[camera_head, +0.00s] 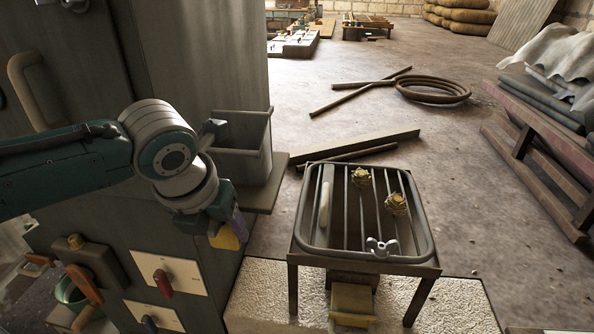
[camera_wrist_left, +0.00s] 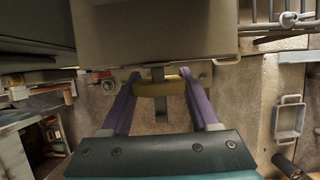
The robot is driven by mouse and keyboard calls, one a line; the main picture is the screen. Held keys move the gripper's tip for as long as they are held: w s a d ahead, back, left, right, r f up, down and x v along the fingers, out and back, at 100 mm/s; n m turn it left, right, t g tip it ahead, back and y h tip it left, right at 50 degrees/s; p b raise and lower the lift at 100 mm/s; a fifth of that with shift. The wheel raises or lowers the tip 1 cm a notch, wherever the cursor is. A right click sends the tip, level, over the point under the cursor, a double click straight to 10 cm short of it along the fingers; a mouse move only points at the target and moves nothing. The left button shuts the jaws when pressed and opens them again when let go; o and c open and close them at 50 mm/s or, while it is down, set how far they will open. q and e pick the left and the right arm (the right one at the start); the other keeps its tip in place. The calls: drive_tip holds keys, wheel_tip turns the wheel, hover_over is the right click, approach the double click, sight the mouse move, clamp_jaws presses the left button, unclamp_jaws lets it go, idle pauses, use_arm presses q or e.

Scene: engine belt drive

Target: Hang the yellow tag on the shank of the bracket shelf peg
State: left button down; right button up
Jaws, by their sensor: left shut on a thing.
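The yellow tag (camera_head: 226,238) is between the purple fingers of my left gripper (camera_head: 232,228), beside the grey cabinet and below the bracket shelf (camera_head: 266,196). In the left wrist view the tag (camera_wrist_left: 172,88) spans the gap between the fingertips of the left gripper (camera_wrist_left: 161,86), which is shut on it. A narrow grey upright piece (camera_wrist_left: 159,105), possibly the peg, lies in line with the tag's middle. I cannot tell whether it passes through the tag or lies behind it. No peg shows clearly in the head view. My right gripper is out of view.
A grey open bin (camera_head: 240,145) stands on the shelf, close to my left wrist. Switch plates (camera_head: 168,285) are on the cabinet front below. A barred rack (camera_head: 365,212) with a wing nut (camera_head: 382,248) stands at right.

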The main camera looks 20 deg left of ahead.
use_arm(q)
drive_tip(key=shift+c, duration=0.2)
unclamp_jaws()
